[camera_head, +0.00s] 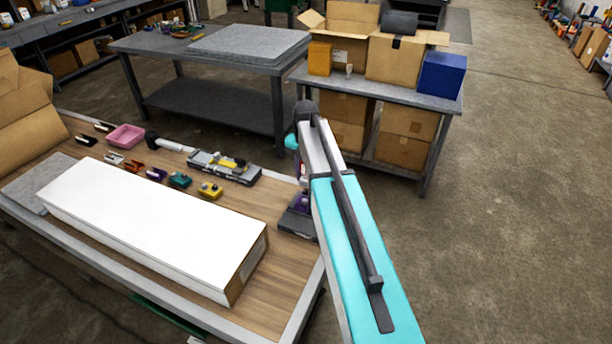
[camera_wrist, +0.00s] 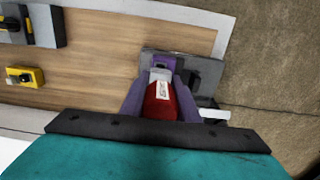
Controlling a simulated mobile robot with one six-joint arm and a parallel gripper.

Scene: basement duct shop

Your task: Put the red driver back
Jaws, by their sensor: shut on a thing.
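The red driver (camera_wrist: 160,104), with a white label on its side, is between the two purple fingers of my gripper (camera_wrist: 161,88) in the wrist view. My gripper is shut on it. Just beyond the fingertips is a grey holder (camera_wrist: 208,70) near the table's corner, with a purple part at its middle. Whether the driver touches the holder cannot be told. In the head view the grey holder (camera_head: 296,224) shows at the table's right edge, partly hidden by my arm. My arm mostly hides the gripper and driver there.
A long white box (camera_head: 150,225) covers the table's front. Behind it are a grey tray with yellow-and-black tools (camera_head: 226,167), several small coloured pieces and a pink bin (camera_head: 126,136). A bench with cardboard boxes (camera_head: 394,60) stands behind. The floor at right is clear.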

